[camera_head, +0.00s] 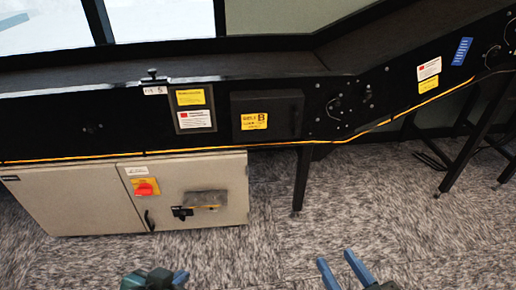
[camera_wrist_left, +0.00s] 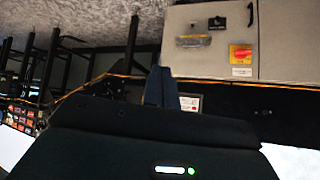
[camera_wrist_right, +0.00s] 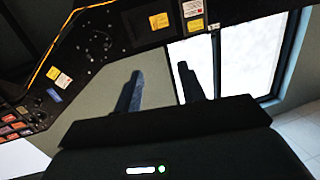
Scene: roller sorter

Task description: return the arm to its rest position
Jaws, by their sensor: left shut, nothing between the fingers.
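My left gripper (camera_head: 155,279) shows at the bottom edge of the head view, above the carpet and in front of the beige cabinet. In the left wrist view its two blue fingers (camera_wrist_left: 160,86) are together, with nothing held. My right gripper (camera_head: 343,268) is at the bottom of the head view, right of the left one. Its blue fingers are apart and empty, and the gap also shows in the right wrist view (camera_wrist_right: 160,88). Most of both arms is out of view.
The black roller conveyor (camera_head: 60,118) runs across the head view and rises to the right. The beige cabinet (camera_head: 90,200) with a red rotary switch (camera_head: 145,188) stands under it. Black support legs (camera_head: 301,180) reach the carpet (camera_head: 370,210). The floor near my grippers is clear.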

